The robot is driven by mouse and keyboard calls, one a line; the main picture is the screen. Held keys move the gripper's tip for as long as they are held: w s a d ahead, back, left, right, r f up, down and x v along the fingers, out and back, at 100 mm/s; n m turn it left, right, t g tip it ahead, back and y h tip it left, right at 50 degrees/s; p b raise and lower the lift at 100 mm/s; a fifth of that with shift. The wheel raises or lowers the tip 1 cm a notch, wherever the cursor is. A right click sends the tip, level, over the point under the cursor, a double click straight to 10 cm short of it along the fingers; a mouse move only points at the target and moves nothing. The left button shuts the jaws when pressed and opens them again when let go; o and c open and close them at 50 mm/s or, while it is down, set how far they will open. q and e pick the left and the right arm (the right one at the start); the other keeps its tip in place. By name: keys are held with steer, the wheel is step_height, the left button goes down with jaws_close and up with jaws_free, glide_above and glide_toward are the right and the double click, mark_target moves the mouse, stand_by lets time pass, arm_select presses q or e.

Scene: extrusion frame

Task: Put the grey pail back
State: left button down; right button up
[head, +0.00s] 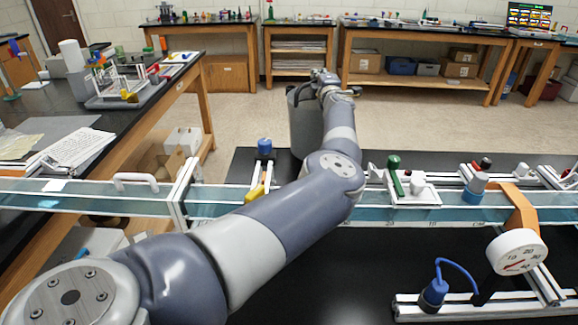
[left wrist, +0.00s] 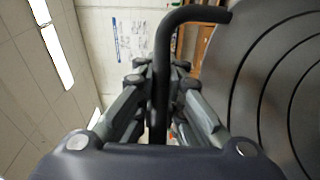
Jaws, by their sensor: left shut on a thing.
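The grey pail (head: 301,125) is upright at the far edge of the black bench top, beyond the water channel. My forearm and wrist cover its right side. Whether its base touches the bench top I cannot tell. My left gripper (head: 318,76) is at the top of the pail, shut on its handle. In the left wrist view, the dark bar handle (left wrist: 163,60) runs between the fingers of my left gripper (left wrist: 158,85), and the pail's ridged grey body (left wrist: 265,85) fills the right side. My right gripper is not in view.
The long clear water channel (head: 105,205) crosses in front, under my left arm. A blue-capped fitting (head: 264,148), a green-handled valve (head: 394,175) and a round dial gauge (head: 516,252) stand along it. A side bench (head: 150,105) is at left. Open floor (head: 430,125) lies beyond.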

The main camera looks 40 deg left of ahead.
arm_select(q)
steer(key=s+a+r+p, duration=0.1)
steer(key=s+r+p, duration=0.55)
steer(key=s, duration=0.55)
step_height(320, 180, down, 9)
steer(key=shift+f, duration=0.15)
stand_by(0.4)
steer(key=shift+w, duration=0.1)
steer(key=shift+f+b, duration=0.15)
steer(key=shift+b, duration=0.2)
steer(key=c, duration=1.7)
jaws_free()
